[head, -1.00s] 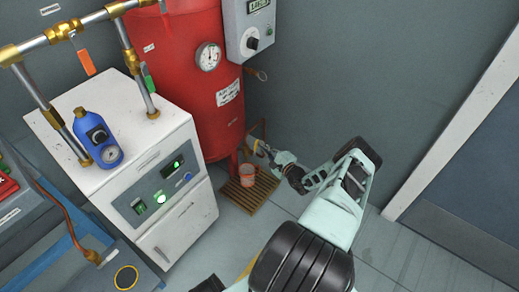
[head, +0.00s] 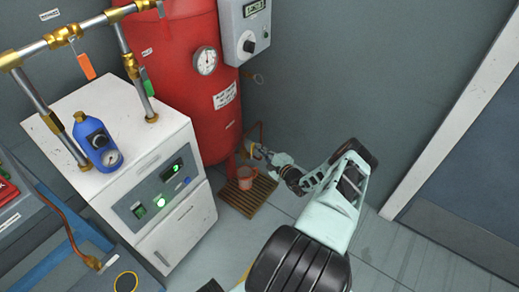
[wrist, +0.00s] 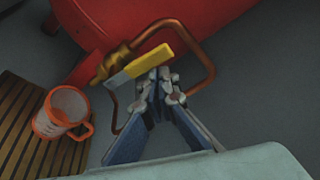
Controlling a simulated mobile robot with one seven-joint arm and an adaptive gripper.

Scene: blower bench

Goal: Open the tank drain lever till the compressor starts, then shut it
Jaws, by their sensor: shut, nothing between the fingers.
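The red tank (head: 193,100) stands against the back wall, and its underside shows in the wrist view (wrist: 150,25). A brass drain valve (wrist: 112,65) sits below it on a bent copper pipe (wrist: 212,70). The drain lever (wrist: 165,60), a metal bar with a yellow grip, points up and to the right in the wrist view. My gripper (wrist: 160,82) is shut and empty, with its fingertips just below the yellow grip. I cannot tell whether they touch it. In the head view my gripper (head: 259,153) is small beside the valve. The compressor cabinet (head: 130,170) has green lights lit.
An orange-rimmed cup (wrist: 62,112) stands on a slatted wooden mat (wrist: 25,110) beside the valve. A control box (head: 244,30) with a display and knob is right of the tank. A blue bottle-shaped device (head: 97,141) stands on the cabinet. Floor to the right is clear.

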